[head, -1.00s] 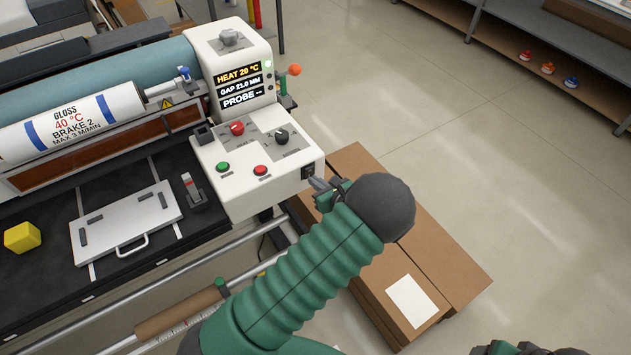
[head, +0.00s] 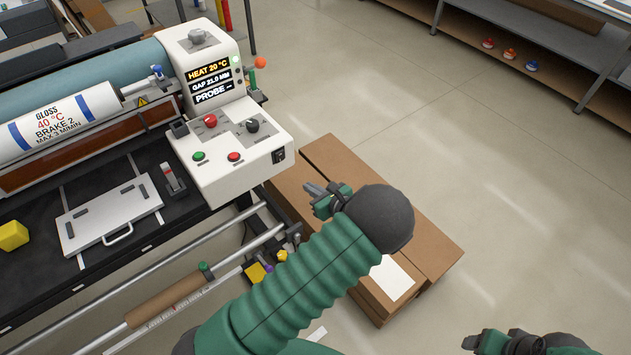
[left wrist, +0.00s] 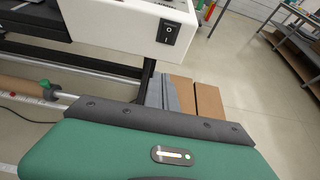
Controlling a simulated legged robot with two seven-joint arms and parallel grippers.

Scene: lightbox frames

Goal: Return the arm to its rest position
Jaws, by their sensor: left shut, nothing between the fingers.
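My left arm reaches in from the bottom of the head view. Its gripper (head: 314,189) is shut and empty, in the air just right of the machine's white control box (head: 226,165) and above the cardboard boxes. It touches nothing that I can see. In the left wrist view the grey fingers (left wrist: 173,93) point toward the boxes, and the control box's black rocker switch (left wrist: 167,31) is up ahead. Part of my right arm shows at the bottom right of the head view; the state of its jaws cannot be made out.
Cardboard boxes (head: 430,255) lie on the floor beneath my left arm. The roller machine's black bed holds a white plate (head: 110,214) and a yellow block (head: 13,235). Metal rails (head: 190,250) run along its front. A shelf (head: 530,45) stands at the back right. The floor between is clear.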

